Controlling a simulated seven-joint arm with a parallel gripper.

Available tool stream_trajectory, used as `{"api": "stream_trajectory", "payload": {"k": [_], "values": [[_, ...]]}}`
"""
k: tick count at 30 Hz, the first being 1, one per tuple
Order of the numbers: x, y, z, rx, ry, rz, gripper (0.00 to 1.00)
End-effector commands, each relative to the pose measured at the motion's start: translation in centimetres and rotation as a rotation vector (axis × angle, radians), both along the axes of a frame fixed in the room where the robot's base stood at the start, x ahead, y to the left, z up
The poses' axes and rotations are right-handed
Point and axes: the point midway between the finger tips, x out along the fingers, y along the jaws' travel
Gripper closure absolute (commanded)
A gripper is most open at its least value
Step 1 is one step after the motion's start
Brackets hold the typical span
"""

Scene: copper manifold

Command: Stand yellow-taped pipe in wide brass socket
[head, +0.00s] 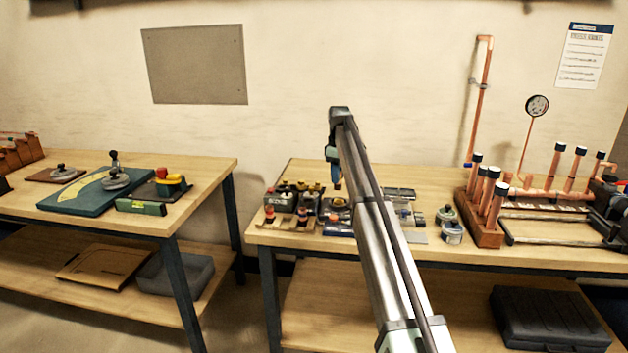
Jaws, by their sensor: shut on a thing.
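My gripper (334,176) is small in the head view, hanging from the arm's far end above the right bench's left part. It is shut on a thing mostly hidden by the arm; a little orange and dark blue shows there. I cannot make out yellow tape on it. Several dark-capped copper pipes (497,205) stand in a wooden rack (487,238) on the right. Behind it lies a horizontal copper manifold (540,194) with more dark-capped upright pipes (555,167). I cannot tell which fitting is the wide brass socket. My gripper is well left of rack and manifold.
Tools and fittings (300,200) crowd the right bench (285,240) under my gripper. Small tins (452,233) stand left of the rack. A tall wall pipe (484,80) and a round gauge (537,106) rise behind. A dark frame (560,241) lies at the right.

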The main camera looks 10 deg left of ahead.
Motion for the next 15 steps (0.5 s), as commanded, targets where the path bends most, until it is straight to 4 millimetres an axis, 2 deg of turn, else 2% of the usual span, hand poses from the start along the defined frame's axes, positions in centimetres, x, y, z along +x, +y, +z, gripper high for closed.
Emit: {"api": "stream_trajectory", "payload": {"k": [1, 3, 15], "values": [[1.1, -0.7, 0.2, 0.000, 0.000, 0.004, 1.00], [2.1, -0.5, 0.4, 0.001, -0.001, 0.050, 1.00], [2.0, -0.4, 0.1, 0.001, -0.004, 0.179, 1.00]]}}
